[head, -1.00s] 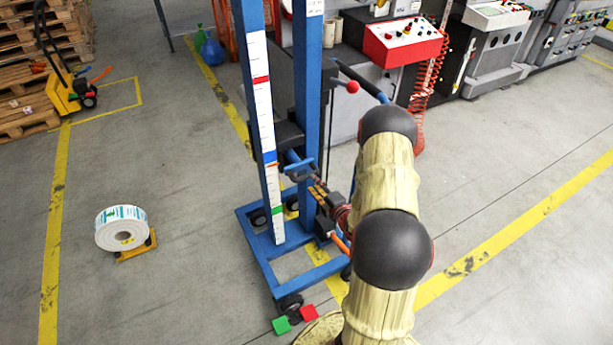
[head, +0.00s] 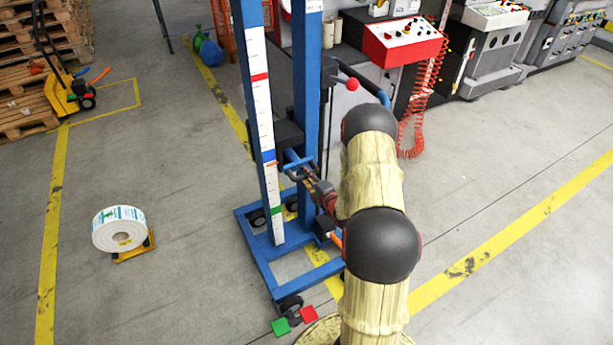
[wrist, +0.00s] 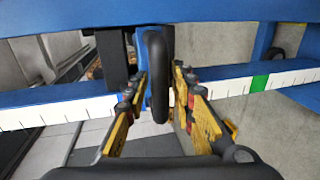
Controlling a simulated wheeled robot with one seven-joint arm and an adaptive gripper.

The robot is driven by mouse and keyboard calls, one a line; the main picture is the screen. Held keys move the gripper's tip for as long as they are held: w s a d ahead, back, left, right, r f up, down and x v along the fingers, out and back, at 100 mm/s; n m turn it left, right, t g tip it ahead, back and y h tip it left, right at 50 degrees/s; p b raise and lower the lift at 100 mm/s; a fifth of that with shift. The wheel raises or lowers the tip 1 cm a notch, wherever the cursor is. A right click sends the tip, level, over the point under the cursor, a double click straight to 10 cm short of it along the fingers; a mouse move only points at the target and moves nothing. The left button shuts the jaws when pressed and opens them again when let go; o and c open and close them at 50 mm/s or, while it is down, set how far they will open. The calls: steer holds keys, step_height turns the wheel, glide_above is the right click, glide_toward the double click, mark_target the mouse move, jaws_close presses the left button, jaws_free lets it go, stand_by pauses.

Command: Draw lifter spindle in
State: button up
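The blue lifter (head: 308,95) stands upright in the middle of the head view. Its carriage is a dark block (head: 288,134) between the posts. A blue bar (head: 299,162) sticks out there, with a dark handle (head: 292,176) at its end; I take the bar to be the spindle, but it is partly hidden. My gripper (head: 311,184) is at this handle. In the wrist view, the dark looped handle (wrist: 157,75) stands between the yellow fingers of my gripper (wrist: 162,90). The fingers are apart, and the handle does not look squeezed.
A white label roll (head: 120,228) sits on a small yellow stand at left. A red-topped control box (head: 402,40) and machines stand behind. Red and green pedals (head: 308,313) lie by the lifter's wheeled base (head: 262,258). The floor between roll and lifter is clear.

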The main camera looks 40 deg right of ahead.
jaws_close()
stand_by(0.6)
